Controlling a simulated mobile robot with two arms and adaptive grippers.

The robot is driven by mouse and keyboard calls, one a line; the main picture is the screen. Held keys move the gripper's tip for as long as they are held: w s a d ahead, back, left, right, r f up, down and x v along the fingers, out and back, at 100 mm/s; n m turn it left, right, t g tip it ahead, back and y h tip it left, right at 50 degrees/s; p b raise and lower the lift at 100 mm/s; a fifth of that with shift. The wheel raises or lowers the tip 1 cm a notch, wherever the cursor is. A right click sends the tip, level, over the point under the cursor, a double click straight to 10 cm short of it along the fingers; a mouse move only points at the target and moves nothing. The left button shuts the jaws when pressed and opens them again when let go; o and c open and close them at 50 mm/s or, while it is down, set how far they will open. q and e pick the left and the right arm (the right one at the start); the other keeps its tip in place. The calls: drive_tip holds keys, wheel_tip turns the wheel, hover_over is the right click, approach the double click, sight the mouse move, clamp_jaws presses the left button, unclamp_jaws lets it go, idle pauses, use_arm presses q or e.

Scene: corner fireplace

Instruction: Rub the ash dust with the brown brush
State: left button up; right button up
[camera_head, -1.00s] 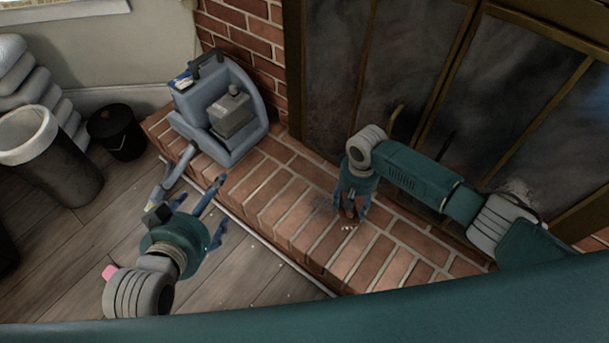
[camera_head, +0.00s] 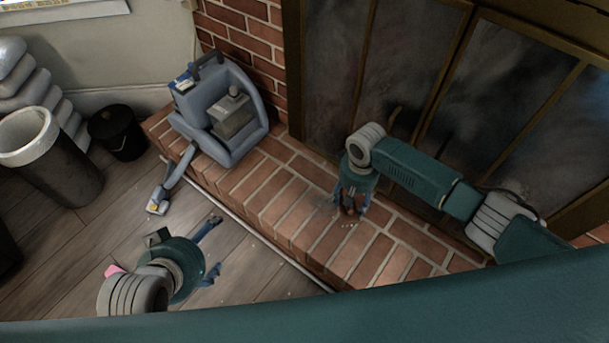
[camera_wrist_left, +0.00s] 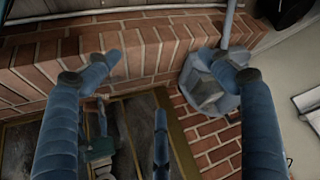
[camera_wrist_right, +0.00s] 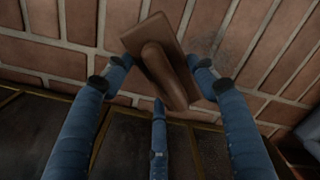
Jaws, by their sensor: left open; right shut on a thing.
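The brown brush (camera_wrist_right: 157,47) has a flat rectangular head and a thick handle. My right gripper (camera_wrist_right: 160,78) is shut on its handle, and the head is close to the brick hearth; I cannot tell whether it touches. In the head view my right gripper (camera_head: 352,202) points down at the hearth, and the brush is mostly hidden by the fingers. The ash dust (camera_wrist_right: 208,48) is a faint grey smudge on the bricks beside the brush head. It also shows in the head view (camera_head: 323,208), just left of my right gripper. My left gripper (camera_head: 213,248) is open and empty over the wood floor.
The brick hearth (camera_head: 262,197) runs below dark fireplace doors (camera_head: 335,75). A grey-blue cleaning machine (camera_head: 222,105) stands on its left end, its nozzle (camera_head: 160,195) hanging over the floor. A tall bin (camera_head: 60,165) and a black bucket (camera_head: 120,135) stand at left.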

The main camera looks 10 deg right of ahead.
drive_tip(key=shift+r, duration=0.2)
drive_tip(key=shift+r+p, duration=1.05)
drive_tip(key=shift+p, duration=0.4)
use_arm(q)
drive_tip(key=s+a+f+g, duration=0.1)
drive_tip(key=s+a+g, duration=0.2)
drive_tip(key=s, duration=0.4)
drive_tip(key=shift+s+g+y, duration=0.3)
drive_tip(key=shift+y, duration=0.1)
use_arm(e)
drive_tip(key=shift+r, duration=0.15)
use_arm(q)
drive_tip(key=shift+f, duration=0.1)
